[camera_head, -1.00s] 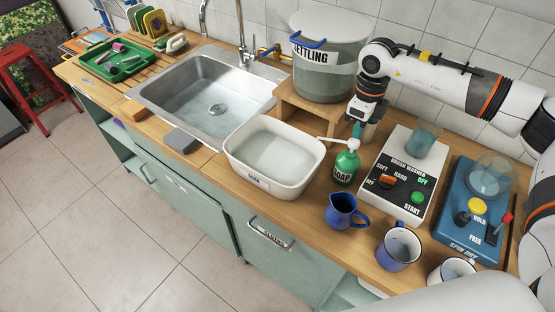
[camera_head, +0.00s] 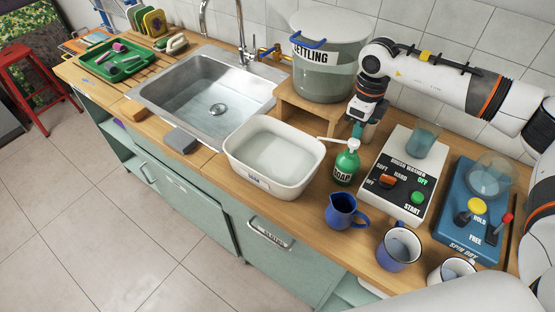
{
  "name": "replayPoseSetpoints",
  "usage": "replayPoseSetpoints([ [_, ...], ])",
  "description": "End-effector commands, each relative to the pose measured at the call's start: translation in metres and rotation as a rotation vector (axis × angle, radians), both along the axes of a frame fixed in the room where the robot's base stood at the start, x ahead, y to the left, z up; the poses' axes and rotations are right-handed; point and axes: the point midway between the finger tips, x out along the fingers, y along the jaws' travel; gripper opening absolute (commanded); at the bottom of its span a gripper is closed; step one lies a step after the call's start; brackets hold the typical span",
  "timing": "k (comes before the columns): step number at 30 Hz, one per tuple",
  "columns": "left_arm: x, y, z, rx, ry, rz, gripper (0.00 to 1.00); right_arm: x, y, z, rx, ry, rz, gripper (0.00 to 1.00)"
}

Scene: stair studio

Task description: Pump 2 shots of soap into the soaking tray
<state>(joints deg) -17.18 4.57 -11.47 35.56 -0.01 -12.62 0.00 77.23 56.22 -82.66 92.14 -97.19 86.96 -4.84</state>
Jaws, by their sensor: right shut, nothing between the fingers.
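A green soap bottle (camera_head: 346,166) with a white pump head (camera_head: 353,144) stands upright on the wooden counter. Its spout points left, over the right rim of the soaking tray. The white soaking tray (camera_head: 245,180) holds clear liquid and stands left of the bottle. My right gripper (camera_head: 358,131) is shut and points down just behind and above the pump head. I cannot tell whether it touches the pump; the fingertips are partly hidden there. My left gripper is not in view.
A brush washer (camera_head: 393,187) and a blue spin dryer (camera_head: 464,213) stand to the right. A blue jug (camera_head: 342,210) and enamel mugs (camera_head: 398,248) stand in front. A settling bucket (camera_head: 326,75) sits on a wooden stand (camera_head: 287,112) behind. The sink (camera_head: 205,131) lies left.

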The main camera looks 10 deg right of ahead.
Motion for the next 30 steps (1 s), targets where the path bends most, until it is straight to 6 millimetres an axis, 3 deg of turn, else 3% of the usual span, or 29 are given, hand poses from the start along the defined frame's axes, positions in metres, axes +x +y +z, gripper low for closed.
replayPoseSetpoints([
  [30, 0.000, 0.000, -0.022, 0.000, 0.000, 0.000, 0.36, 0.000, 0.000, -0.027, 0.001, 0.001, 0.000, 0.00],
])
